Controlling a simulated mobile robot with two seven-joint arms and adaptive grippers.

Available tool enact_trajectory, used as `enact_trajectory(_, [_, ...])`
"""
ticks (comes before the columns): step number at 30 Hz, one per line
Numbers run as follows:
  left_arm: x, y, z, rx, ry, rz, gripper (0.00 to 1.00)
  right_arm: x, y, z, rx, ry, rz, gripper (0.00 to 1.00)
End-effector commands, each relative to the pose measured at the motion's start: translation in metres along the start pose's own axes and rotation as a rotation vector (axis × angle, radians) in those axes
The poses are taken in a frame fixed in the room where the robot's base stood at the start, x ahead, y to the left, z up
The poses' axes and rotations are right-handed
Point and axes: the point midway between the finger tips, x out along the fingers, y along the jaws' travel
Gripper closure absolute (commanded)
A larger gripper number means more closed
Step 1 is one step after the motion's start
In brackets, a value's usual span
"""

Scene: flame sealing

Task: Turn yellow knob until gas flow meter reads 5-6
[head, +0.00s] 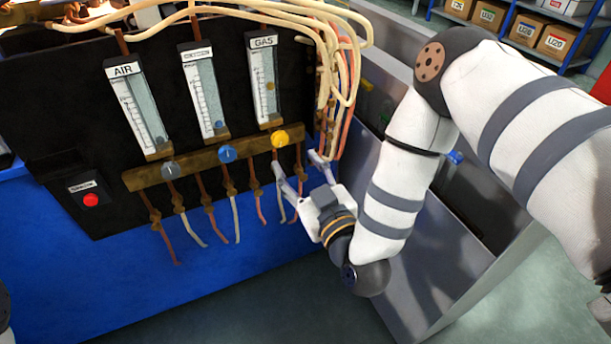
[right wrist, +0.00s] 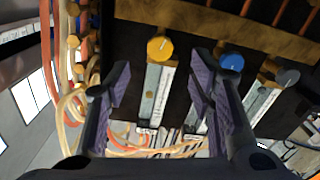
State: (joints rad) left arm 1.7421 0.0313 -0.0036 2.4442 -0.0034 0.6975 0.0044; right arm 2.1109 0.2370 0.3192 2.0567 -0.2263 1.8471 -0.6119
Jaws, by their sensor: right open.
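The yellow knob (head: 279,138) sits at the right end of the brass bar, below the GAS flow meter (head: 264,80). The meter is a clear tube with a small yellowish float partway up; its scale is too small to read. My right gripper (head: 297,160) is open just below and right of the knob, with its fingers pointing at the panel. In the right wrist view the yellow knob (right wrist: 160,48) shows between and beyond the two spread fingers (right wrist: 158,82). No finger appears to touch it. My left gripper does not show.
A blue knob (head: 227,153) and a grey knob (head: 171,170) sit on the same bar (head: 200,160), left of the yellow one. Loose hoses (head: 340,60) hang right of the GAS meter, close to my right gripper. A red button (head: 91,200) is at lower left.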

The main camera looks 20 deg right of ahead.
Motion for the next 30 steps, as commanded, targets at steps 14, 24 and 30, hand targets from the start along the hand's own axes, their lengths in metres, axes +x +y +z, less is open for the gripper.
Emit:
enact_trajectory(14, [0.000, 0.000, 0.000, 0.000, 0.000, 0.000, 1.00, -0.045, 0.000, 0.000, 0.000, 0.000, 0.000, 0.51])
enact_trajectory(24, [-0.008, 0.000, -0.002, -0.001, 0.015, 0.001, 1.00, -0.056, -0.011, 0.017, 0.017, -0.102, -0.060, 0.51])
enact_trajectory(30, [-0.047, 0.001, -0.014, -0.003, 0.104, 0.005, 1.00, -0.183, -0.043, 0.116, 0.127, -0.790, -0.283, 0.51])
